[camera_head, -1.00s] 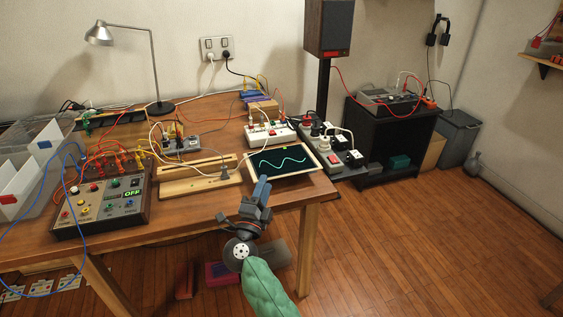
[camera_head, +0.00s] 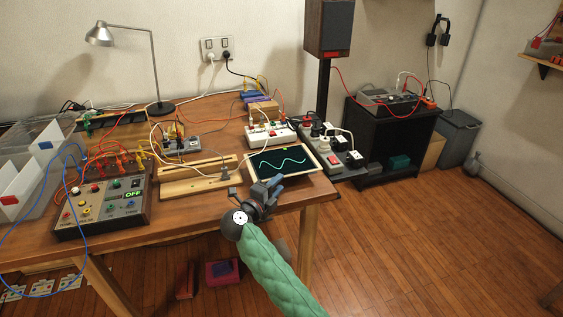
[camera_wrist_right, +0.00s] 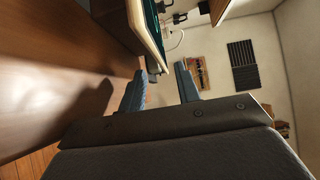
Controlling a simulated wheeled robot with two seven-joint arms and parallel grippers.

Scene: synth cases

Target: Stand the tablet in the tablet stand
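The tablet (camera_head: 281,160) has a dark screen with a wavy teal line and a pale frame. It lies near the table's front right corner. The tablet stand (camera_head: 190,185) is a long wooden block with slots, left of the tablet, and holds no tablet. My right gripper (camera_head: 273,186) is at the table's front edge, just in front of the tablet's near edge. In the right wrist view its two blue-grey fingers (camera_wrist_right: 160,75) are apart, with the tablet's pale edge (camera_wrist_right: 153,40) beyond them. I cannot tell whether that edge lies between the fingers. My left gripper is not in view.
A control box (camera_head: 104,208) with knobs and cables stands left of the stand. A white power strip (camera_head: 270,134) lies behind the tablet, and a dark socket block (camera_head: 335,158) is to its right. A lamp (camera_head: 150,60) stands at the back.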

